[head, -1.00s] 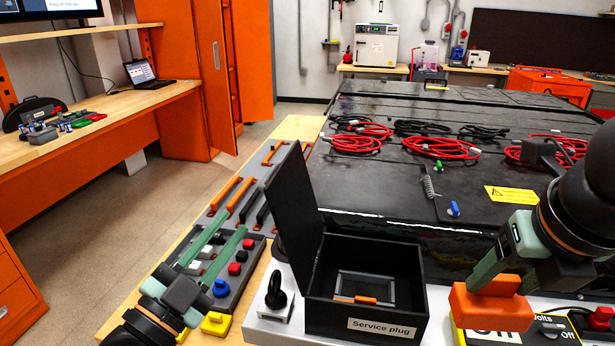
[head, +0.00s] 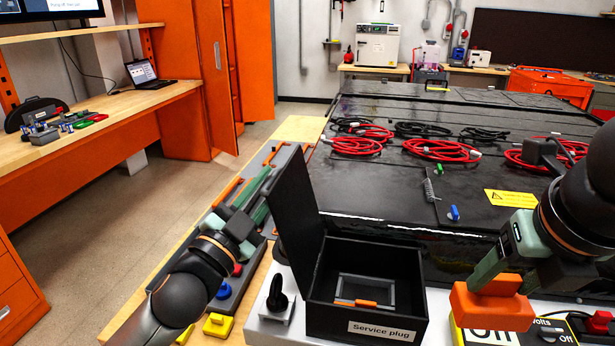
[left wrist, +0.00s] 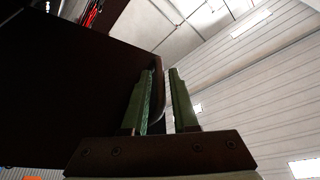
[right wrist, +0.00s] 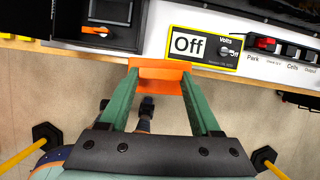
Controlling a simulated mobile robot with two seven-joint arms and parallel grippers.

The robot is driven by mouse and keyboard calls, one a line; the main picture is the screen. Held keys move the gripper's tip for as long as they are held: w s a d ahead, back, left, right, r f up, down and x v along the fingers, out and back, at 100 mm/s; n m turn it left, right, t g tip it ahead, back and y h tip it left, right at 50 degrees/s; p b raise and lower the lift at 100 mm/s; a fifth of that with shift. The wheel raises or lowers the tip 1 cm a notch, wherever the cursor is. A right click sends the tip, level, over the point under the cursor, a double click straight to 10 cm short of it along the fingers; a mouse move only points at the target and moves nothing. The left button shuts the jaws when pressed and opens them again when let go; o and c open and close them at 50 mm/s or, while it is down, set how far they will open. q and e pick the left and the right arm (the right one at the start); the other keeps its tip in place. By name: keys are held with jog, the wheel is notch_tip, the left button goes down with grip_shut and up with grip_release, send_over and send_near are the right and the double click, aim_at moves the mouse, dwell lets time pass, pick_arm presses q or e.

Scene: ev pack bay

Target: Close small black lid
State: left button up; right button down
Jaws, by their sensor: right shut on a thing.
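The small black lid (head: 293,220) stands open, roughly upright, on the left side of the black box (head: 378,310) labelled "Service plug". My left gripper (head: 258,198) is just left of the lid, its fingertips partly hidden behind the lid. In the left wrist view the fingers (left wrist: 164,85) are a little apart; the dark lid (left wrist: 70,85) fills the left side, and a dark curved edge shows between the fingers. I cannot tell whether they touch it. My right gripper (right wrist: 160,95) is shut on an orange block (right wrist: 160,75), held at the right of the box.
A grey frame with an orange tab (head: 356,303) lies inside the box. A black knob (head: 277,297) stands left of the box. The Off/Volts panel (right wrist: 205,47) is by the orange block. Red cables (head: 438,149) lie behind.

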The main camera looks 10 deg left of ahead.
pick_arm(q)
jog(key=shift+w+d+r, duration=0.1)
jog(key=shift+w, duration=0.2)
jog(key=shift+c, duration=0.3)
grip_shut()
dwell(1.0)
